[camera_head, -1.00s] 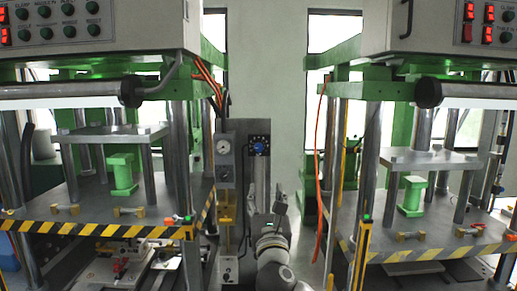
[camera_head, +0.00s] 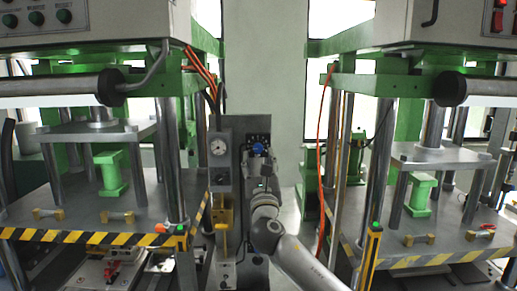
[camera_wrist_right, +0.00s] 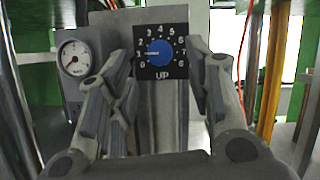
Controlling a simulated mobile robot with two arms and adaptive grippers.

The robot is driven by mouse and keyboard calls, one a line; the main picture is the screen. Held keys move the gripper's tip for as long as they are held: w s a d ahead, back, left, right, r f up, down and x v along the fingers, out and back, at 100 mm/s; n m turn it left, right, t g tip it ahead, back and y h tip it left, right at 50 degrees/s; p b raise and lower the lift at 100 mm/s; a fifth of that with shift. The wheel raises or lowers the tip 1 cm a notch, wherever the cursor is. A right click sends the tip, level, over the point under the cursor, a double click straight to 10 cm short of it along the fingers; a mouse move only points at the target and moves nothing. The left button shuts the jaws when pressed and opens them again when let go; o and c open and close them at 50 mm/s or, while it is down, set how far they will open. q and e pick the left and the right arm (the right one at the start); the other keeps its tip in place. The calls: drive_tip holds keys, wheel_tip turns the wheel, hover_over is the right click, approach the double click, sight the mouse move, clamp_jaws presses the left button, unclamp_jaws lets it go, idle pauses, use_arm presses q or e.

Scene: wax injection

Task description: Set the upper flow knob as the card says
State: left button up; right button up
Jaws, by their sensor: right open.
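The upper flow knob (camera_wrist_right: 158,53) is a blue round knob on a black dial plate marked 0 to 8 with "UP" below it. A pale mark on the knob points left, seemingly near 1. In the head view the knob (camera_head: 258,148) sits high on a grey post. My right gripper (camera_head: 262,163) is just in front of and below it. In the right wrist view my right gripper (camera_wrist_right: 162,60) is open, its fingers on either side of the dial, with nothing between them. I cannot tell how near the fingertips are. No card is legible. My left gripper is out of view.
A round gauge (camera_wrist_right: 74,57) is mounted left of the dial; it also shows in the head view (camera_head: 218,148). Presses with striped front edges (camera_head: 75,237) stand on both sides. An orange hose (camera_head: 325,150) hangs to the right of my arm.

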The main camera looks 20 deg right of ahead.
sight(258, 151)
drive_tip(key=p+x, duration=0.1)
drive_tip(key=x, duration=0.2)
drive_tip(key=shift+w+r, duration=0.15)
drive_tip(key=shift+w, duration=0.2)
drive_tip(key=shift+d, duration=0.1)
drive_tip(key=shift+c, duration=0.4)
drive_tip(key=c, duration=0.9)
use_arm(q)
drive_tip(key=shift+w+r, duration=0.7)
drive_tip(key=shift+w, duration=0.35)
use_arm(e)
drive_tip(key=shift+c, duration=0.3)
